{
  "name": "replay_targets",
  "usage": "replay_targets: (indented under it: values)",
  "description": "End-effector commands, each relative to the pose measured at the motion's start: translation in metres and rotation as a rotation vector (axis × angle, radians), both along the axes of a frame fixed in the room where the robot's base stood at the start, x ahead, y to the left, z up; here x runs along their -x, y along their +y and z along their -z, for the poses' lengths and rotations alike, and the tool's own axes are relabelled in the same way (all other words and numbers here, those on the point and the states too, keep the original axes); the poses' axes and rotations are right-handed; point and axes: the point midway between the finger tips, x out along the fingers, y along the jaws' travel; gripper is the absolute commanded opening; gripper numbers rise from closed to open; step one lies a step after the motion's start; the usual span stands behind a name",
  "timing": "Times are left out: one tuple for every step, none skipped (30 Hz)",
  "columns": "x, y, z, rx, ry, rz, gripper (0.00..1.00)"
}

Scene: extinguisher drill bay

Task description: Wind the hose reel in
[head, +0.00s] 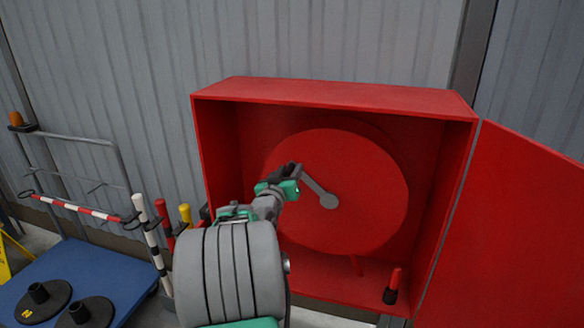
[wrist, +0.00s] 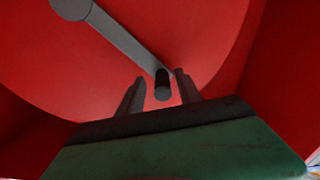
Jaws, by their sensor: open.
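The hose reel (head: 375,190) is a large red disc inside an open red cabinet (head: 350,94). A grey crank arm (head: 316,188) runs from its hub (head: 329,201) up and left. In the wrist view the crank arm (wrist: 125,40) ends in a short dark handle knob (wrist: 162,88). My gripper (head: 293,170) is at the crank's outer end, and in the head view it hides the knob. In the wrist view my gripper's two fingers (wrist: 158,92) are open, one on each side of the knob, with gaps visible. No hose can be made out.
The cabinet door (head: 515,230) stands open at the right. A red and black nozzle-like object (head: 392,287) is at the cabinet's lower right. A corrugated wall is behind.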

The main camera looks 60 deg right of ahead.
Motion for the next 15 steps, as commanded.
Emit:
replay_targets:
  values:
    - [-0.0007,-0.0005,-0.0004,0.001,0.001,0.000,0.41]
    - [-0.0014,0.0001,-0.0005,0.001,0.001,0.000,0.41]
    - [-0.0023,0.0018,-0.0012,0.004,0.002,0.000,0.41]
    - [-0.0034,0.0034,-0.0018,0.005,0.003,0.000,0.41]
    - [-0.0046,0.0050,-0.0022,0.005,0.003,-0.001,0.41]
    - [-0.0056,0.0066,-0.0028,0.007,0.004,-0.002,0.41]
    - [-0.0060,0.0074,-0.0031,0.008,0.005,-0.001,0.40]
    - [-0.0062,0.0081,-0.0033,0.009,0.006,0.000,0.37]
    - [-0.0063,0.0087,-0.0036,0.010,0.007,0.001,0.34]
    - [-0.0063,0.0089,-0.0036,0.010,0.007,0.001,0.32]
    - [-0.0062,0.0090,-0.0036,0.010,0.008,0.001,0.29]
    - [-0.0061,0.0088,-0.0035,0.010,0.007,0.001,0.26]
    - [-0.0059,0.0085,-0.0034,0.009,0.007,0.001,0.23]
    - [-0.0058,0.0084,-0.0033,0.009,0.007,0.001,0.21]
    - [-0.0059,0.0082,-0.0033,0.009,0.007,0.001,0.18]
